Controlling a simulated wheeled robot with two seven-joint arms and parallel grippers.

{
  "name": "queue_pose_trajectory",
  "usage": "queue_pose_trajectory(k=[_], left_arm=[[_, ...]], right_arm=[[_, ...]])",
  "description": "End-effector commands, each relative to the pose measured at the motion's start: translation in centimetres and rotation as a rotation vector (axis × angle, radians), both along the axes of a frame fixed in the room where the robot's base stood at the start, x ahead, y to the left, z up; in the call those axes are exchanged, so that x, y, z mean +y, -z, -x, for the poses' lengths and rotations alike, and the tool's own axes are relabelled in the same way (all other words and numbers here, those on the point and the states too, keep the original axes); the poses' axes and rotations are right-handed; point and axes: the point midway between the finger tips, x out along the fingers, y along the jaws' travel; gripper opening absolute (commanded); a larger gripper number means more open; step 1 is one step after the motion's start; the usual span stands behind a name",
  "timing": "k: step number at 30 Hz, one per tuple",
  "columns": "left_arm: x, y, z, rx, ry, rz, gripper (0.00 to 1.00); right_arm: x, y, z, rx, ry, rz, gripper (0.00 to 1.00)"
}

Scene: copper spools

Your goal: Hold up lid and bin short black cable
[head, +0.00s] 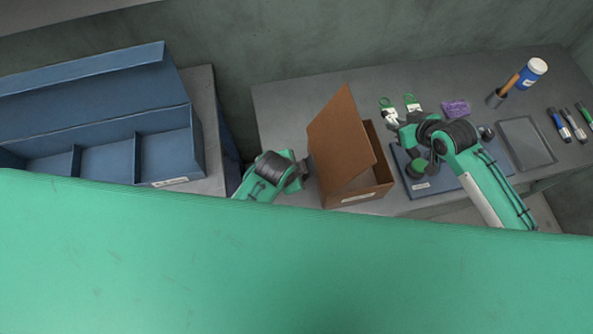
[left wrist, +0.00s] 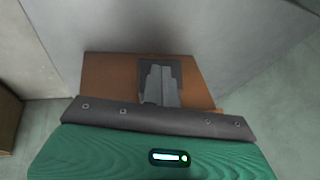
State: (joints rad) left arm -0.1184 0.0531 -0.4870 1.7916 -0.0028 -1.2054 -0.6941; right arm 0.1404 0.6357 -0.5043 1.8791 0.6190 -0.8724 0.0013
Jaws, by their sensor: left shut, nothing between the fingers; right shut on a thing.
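A brown box (head: 372,190) stands near the table's front edge, with its brown lid (head: 340,135) tilted up steeply. My left gripper (head: 306,168) is at the lid's left side, shut and empty. In the left wrist view its shut fingers (left wrist: 160,85) lie in front of the brown lid (left wrist: 110,75); I cannot tell whether they touch it. My right gripper (head: 394,122) is right of the box, near the tagged green loops and above the blue mat's back left corner. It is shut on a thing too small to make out. I cannot pick out the short black cable for sure.
Tagged green loops (head: 411,103), a purple block (head: 455,108), a brush cup (head: 496,98), a blue jar (head: 531,73), a grey tray (head: 527,142) and markers (head: 560,125) stand around. A blue divided bin (head: 105,158) is left.

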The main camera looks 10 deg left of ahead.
Motion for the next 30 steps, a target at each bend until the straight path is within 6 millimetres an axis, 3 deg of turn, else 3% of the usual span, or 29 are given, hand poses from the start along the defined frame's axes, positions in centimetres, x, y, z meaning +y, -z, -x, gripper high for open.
queue_pose_trajectory(k=[24, 30], left_arm=[[0.0, 0.0, 0.0, 0.0, 0.0, 0.0, 0.0], [0.0, 0.0, 0.0, 0.0, 0.0, 0.0, 0.0]], right_arm=[[6.3, 0.0, 2.2, 0.001, -0.001, -0.001, 0.0], [7.0, 0.0, 2.4, 0.0, 0.001, -0.001, 0.0]])
